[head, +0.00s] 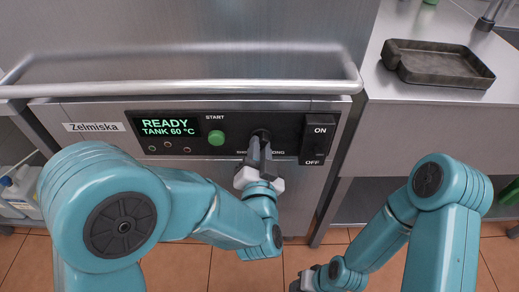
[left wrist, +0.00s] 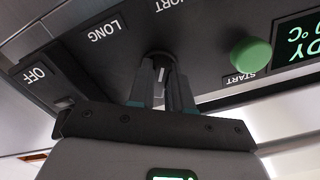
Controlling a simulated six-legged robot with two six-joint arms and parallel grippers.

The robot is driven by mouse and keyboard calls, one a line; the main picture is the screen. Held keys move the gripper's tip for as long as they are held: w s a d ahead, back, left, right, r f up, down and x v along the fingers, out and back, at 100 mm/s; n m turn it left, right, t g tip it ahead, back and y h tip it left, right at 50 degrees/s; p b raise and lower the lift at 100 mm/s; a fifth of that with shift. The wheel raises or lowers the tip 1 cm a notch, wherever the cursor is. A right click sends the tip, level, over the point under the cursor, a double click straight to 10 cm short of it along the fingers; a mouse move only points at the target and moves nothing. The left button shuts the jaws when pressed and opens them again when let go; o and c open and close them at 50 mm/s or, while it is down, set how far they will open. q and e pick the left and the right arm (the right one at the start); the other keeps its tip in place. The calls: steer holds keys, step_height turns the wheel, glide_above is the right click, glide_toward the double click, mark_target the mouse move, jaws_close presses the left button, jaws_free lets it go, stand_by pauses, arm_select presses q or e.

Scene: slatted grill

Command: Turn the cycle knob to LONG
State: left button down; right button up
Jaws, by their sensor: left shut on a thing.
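The black cycle knob (head: 261,134) sits on the dark control panel, between the green START button (head: 216,138) and the ON/OFF switch (head: 318,139). My left gripper (head: 260,150) is shut on the knob, with its fingers on both sides. In the left wrist view the knob (left wrist: 158,58) shows between the fingertips, and the LONG label (left wrist: 108,31) is readable beside it. The fingers hide most of the knob, so I cannot tell which label it points to. My right gripper (head: 304,281) is only partly seen at the bottom edge, away from the panel.
The display (head: 168,127) reads READY, TANK 60 °C. A horizontal metal bar (head: 180,87) runs above the panel. A dark tray (head: 440,63) lies on the steel counter at right. The tiled floor in front is free.

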arm_select(q)
steer(key=n+b, duration=0.5)
steer(key=shift+d+f+n+b, duration=0.1)
steer(key=shift+f+n+b, duration=0.1)
steer(key=shift+n+b, duration=0.2)
steer(key=n+b, duration=0.4)
steer(key=n, duration=0.1)
steer(key=shift+d, duration=0.1)
steer(key=shift+r+n+b, duration=0.2)
steer(key=shift+n+b, duration=0.8)
steer(key=shift+n, duration=0.1)
arm_select(e)
step_height(320, 180, down, 12)
steer(key=w+d, duration=0.1)
steer(key=shift+w+d+r+m+t, duration=0.15)
steer(key=shift+w+m+t, duration=0.05)
steer(key=shift+m+t, duration=0.1)
arm_select(q)
steer(key=shift+d+r+n, duration=0.1)
steer(key=shift+n, duration=0.2)
arm_select(e)
steer(key=shift+w, duration=0.15)
arm_select(q)
steer(key=c, duration=1)
jaws_free()
steer(key=shift+w, duration=0.1)
steer(key=shift+c, duration=0.2)
